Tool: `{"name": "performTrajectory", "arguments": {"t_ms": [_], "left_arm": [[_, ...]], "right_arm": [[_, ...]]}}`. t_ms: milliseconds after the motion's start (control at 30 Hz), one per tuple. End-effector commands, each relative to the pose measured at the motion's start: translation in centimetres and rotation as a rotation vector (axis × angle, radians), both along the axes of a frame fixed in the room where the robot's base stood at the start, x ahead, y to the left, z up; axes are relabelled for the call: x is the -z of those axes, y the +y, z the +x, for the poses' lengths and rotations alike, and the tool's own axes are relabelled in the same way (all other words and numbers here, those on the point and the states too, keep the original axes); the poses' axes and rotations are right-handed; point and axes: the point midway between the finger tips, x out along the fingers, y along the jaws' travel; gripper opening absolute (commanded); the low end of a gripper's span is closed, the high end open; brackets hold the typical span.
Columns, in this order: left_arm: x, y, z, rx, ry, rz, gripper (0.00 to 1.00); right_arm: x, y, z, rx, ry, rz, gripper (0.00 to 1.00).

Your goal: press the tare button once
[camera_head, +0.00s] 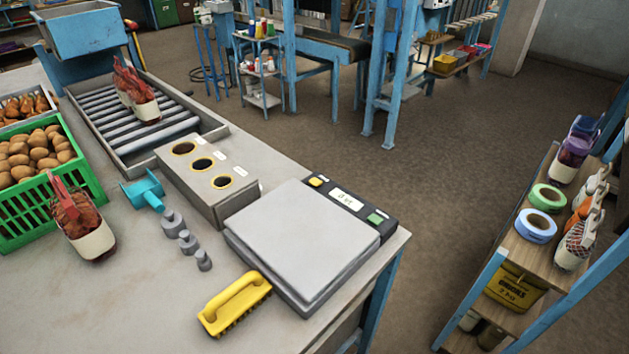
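A bench scale with a bare grey weighing plate (298,245) sits at the right corner of the worktable. Nothing lies on the plate. Its dark control panel runs along the far right edge, with a small lit display (346,199) whose text is too small to read surely. A yellow button (316,182) is at the panel's left end, and a green button (376,218) is at its right end. I cannot tell from the labels which is the tare button. Neither of my grippers is in view.
A yellow brush (235,303) lies in front of the scale. Three grey weights (188,242), a blue scoop (146,191) and a block with three holes (202,166) stand to its left. A potato crate (90,172) is far left; a shelf (512,250) stands right, across open floor.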

Motion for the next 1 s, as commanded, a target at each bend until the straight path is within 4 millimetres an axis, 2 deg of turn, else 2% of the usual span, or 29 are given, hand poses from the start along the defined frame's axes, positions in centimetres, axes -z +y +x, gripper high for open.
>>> {"name": "performTrajectory", "arguments": {"t_ms": [67,900,1000], "left_arm": [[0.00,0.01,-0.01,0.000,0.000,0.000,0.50],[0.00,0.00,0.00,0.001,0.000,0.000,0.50],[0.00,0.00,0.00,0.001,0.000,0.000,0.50]], "right_arm": [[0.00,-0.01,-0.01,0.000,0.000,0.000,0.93],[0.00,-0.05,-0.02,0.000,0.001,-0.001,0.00],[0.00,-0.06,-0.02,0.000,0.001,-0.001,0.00]]}}
